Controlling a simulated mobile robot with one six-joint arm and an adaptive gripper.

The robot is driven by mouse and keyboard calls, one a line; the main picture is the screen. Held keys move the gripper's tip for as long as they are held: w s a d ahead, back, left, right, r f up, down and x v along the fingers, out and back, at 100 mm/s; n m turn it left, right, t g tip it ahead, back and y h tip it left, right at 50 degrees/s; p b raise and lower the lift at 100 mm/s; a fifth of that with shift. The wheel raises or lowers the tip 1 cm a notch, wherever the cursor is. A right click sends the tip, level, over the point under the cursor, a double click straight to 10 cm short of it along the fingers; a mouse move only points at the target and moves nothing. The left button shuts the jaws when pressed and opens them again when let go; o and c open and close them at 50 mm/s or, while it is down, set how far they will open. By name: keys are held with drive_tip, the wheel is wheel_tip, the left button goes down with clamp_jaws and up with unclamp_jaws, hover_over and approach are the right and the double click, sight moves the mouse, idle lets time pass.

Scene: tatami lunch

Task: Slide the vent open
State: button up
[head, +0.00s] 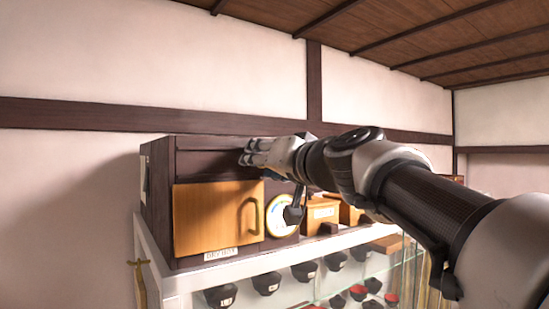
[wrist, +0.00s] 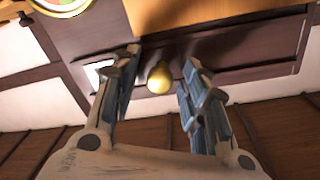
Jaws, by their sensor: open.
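A dark wooden cabinet (head: 205,160) stands on a display case and has a light wood door (head: 205,215) with a handle, shut. My gripper (head: 247,153) is at the upper front of the cabinet, above the door. In the wrist view, a round brass knob (wrist: 159,79) sticks out from the dark front panel (wrist: 225,50). My gripper (wrist: 160,64) is open there, with one finger on each side of the knob and gaps visible. In the head view the knob is hidden by my gripper. I cannot tell how far the vent is open.
A round gauge (head: 281,214) sits right of the door, below my arm. Wooden boxes (head: 321,213) stand to the right on the case top. The glass display case (head: 175,284) below holds several bowls. The wall behind and the space left of the cabinet are clear.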

drive_tip(key=shift+c, duration=0.5)
clamp_jaws()
